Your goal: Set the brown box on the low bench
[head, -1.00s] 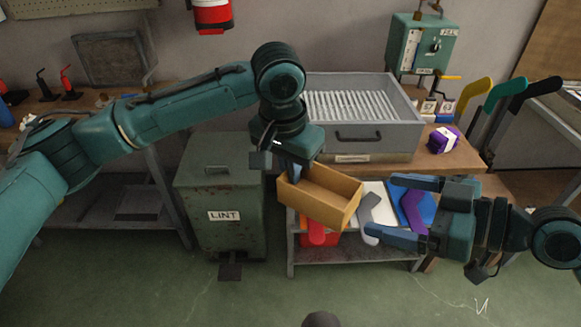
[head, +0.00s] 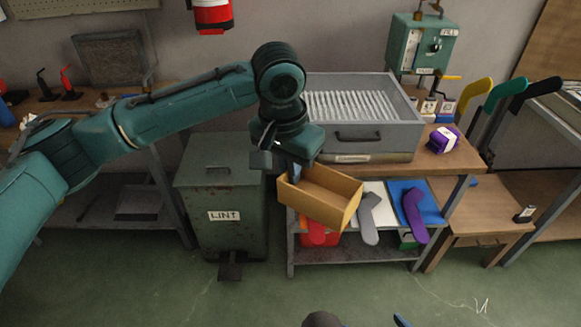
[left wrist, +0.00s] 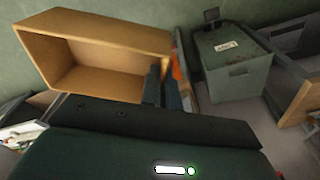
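The brown box (head: 330,207) is an open, empty tray-like box, held tilted in the air in front of the workbench. My left gripper (head: 294,174) is shut on its left end wall. In the left wrist view the box (left wrist: 85,50) fills the upper left, with its wall at the gripper's fingers (left wrist: 163,88). A low wooden bench (head: 470,225) stands to the right of the box, apart from it. A small dark item with a white label (head: 524,214) is on its right end. Of my right gripper, only a blue tip (head: 402,321) shows at the bottom edge.
A green lint bin (head: 222,190) stands left of the box. Behind the box, a shelf holds coloured trays with a grey sock form (head: 369,215) and a purple one (head: 413,213). A purple bundle (head: 443,139) lies on the workbench top. Most of the low bench top is clear.

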